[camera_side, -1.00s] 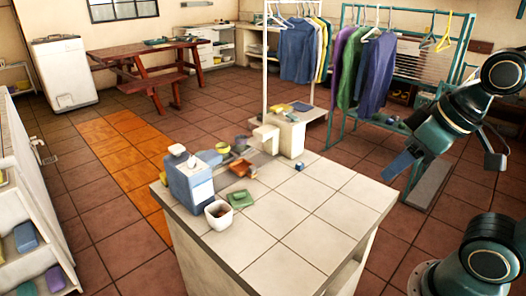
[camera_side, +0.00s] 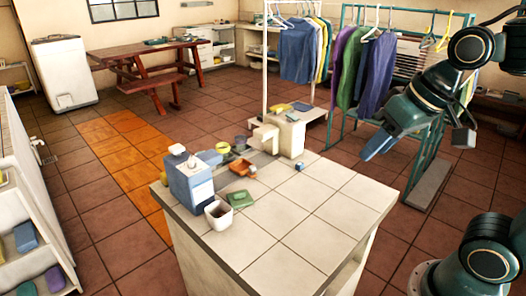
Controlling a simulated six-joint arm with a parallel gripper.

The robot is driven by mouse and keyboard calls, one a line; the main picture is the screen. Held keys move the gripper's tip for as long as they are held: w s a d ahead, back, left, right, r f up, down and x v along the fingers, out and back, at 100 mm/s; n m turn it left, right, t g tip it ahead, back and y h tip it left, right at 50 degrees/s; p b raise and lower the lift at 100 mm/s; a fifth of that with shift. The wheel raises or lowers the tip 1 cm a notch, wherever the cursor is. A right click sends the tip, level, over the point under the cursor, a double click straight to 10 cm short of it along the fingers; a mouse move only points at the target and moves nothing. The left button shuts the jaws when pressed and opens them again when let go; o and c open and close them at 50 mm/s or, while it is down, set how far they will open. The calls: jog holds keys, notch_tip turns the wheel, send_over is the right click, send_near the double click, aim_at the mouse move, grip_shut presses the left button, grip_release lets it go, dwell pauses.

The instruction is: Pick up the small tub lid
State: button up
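A small flat green square piece (camera_side: 240,199), which looks like the tub lid, lies on the tiled counter. It is just right of and behind a small white open tub (camera_side: 218,214) with dark contents. My gripper (camera_side: 367,153) has blue fingers and is up in the air, right of the counter and well apart from the green piece. Its fingers overlap from this side, so I cannot tell whether they are open or shut. Nothing shows held at their tips.
The counter's front and right tiles (camera_side: 320,215) are clear.

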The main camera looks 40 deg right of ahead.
jog(key=w+f+m+g+y, duration=0.2)
jog(key=w+m, duration=0.8)
jog(key=w, duration=1.1)
jog(key=w+d+f+m+y, duration=0.1)
jog(key=w+d+f+m, duration=0.1)
jog(key=w+f+m, duration=0.3)
jog(key=w+d+f+m+g, duration=0.1)
jog(key=w+f+m, duration=0.4)
jog(key=w+f, duration=0.5)
jog(key=shift+w+d+f+y, duration=0.15)
jog(key=shift+d+f+y, duration=0.25)
jog(key=shift+d+f, duration=0.5)
jog(key=shift+a+f, duration=0.1)
send_over(240, 192)
jog(key=s+d, duration=0.1)
jog(key=d, duration=0.1)
jog(key=shift+g, duration=0.3)
jog(key=shift+s+d+f, duration=0.1)
jog(key=shift+f, duration=3.8)
jog(key=shift+f, duration=0.1)
jog(key=shift+x, duration=2.5)
